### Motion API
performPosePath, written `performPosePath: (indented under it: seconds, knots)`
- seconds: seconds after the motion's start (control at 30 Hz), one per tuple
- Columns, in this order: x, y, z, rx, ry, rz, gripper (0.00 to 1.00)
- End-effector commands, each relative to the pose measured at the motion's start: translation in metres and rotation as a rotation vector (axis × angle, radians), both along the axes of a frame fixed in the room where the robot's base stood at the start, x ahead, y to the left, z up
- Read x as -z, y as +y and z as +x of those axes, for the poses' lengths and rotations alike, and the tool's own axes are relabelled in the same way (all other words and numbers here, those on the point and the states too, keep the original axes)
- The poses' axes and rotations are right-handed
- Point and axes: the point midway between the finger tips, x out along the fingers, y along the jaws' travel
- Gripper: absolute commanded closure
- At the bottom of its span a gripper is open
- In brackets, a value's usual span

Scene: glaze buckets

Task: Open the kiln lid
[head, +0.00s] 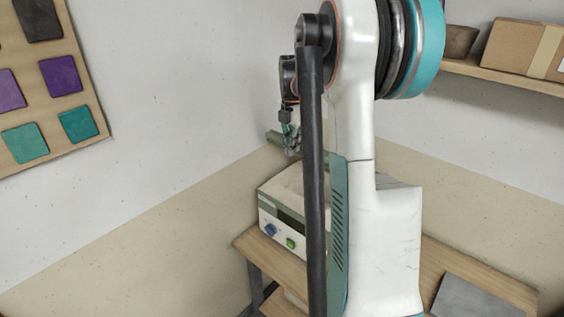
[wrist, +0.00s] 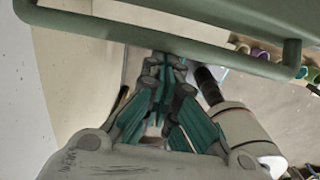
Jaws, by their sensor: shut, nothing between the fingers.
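The kiln (head: 268,208) is a pale box with a green band, a blue knob and a green button, standing on a wooden table behind my arm. In the head view, a green bar (head: 273,137) shows above the kiln beside my gripper (head: 291,148). My arm hides much of the kiln, so the lid's angle is unclear. In the wrist view, a green handle bar (wrist: 100,30) crosses the top in front of a green panel (wrist: 235,14). My gripper (wrist: 165,62) is shut and empty, its tips close under the bar. I cannot tell whether they touch it.
The wooden table (head: 485,283) carries a grey slab (head: 474,299) at the right. A wall shelf (head: 505,76) holds a cardboard box (head: 520,48). A board with coloured tiles (head: 45,150) hangs on the left wall. Several coloured items (wrist: 262,55) show at right in the wrist view.

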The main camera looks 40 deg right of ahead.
Motion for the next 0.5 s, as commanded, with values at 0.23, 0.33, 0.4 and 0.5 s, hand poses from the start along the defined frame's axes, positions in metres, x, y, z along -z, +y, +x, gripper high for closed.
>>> performPosePath:
  seconds: [0.23,0.33,0.4,0.5]
  knots:
    - [-0.069,-0.065,0.004,0.004,0.003,0.022,1.00]
    - [-0.085,-0.085,0.006,0.004,0.003,0.021,1.00]
    - [-0.093,-0.098,0.007,0.004,0.003,0.021,1.00]
    - [-0.102,-0.112,0.008,0.003,0.003,0.021,1.00]
